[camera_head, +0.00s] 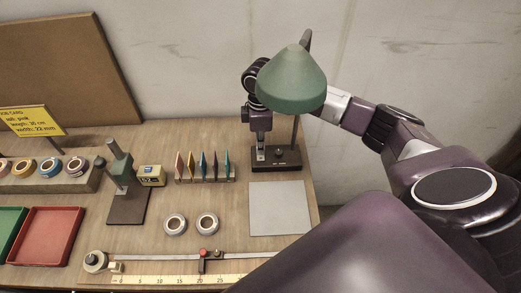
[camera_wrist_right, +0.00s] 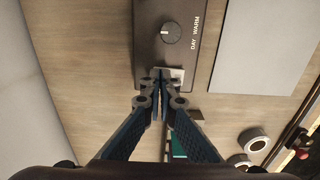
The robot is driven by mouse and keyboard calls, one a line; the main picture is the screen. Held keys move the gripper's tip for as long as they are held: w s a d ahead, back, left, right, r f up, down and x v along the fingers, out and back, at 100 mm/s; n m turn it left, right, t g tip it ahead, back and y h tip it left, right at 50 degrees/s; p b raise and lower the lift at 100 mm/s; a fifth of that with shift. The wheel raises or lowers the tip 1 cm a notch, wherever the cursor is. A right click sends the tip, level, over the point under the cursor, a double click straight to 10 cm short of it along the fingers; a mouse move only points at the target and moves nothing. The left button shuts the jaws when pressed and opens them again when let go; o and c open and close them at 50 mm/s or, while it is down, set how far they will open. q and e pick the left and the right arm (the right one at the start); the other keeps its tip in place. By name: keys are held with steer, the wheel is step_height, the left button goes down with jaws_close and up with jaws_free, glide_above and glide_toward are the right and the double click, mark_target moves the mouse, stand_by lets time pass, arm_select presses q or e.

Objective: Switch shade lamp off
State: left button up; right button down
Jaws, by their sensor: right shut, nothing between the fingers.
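The shade lamp has a green shade (camera_head: 291,82) and a dark base (camera_head: 290,167) at the back right of the table. In the right wrist view the base (camera_wrist_right: 145,45) carries a round knob (camera_wrist_right: 171,32) marked DAY and WARM. A pale switch plate (camera_wrist_right: 177,74) is partly hidden behind my fingertips. My right gripper (camera_head: 261,158) is shut and empty, pointing down at the base beside the knob. In the right wrist view its fingertips (camera_wrist_right: 160,78) are at the pale switch; I cannot tell whether they touch it. My left gripper is not in view.
A grey sheet (camera_head: 280,208) lies in front of the lamp. A rack of coloured cards (camera_head: 205,178) stands left of the base. Two tape rolls (camera_head: 207,223), a ruler track (camera_head: 180,257) and a red tray (camera_head: 45,235) lie nearer. The wall is close behind.

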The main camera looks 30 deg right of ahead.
steer(key=shift+r+p, duration=2.5)
steer(key=shift+r, duration=0.9)
steer(key=shift+f, duration=0.15)
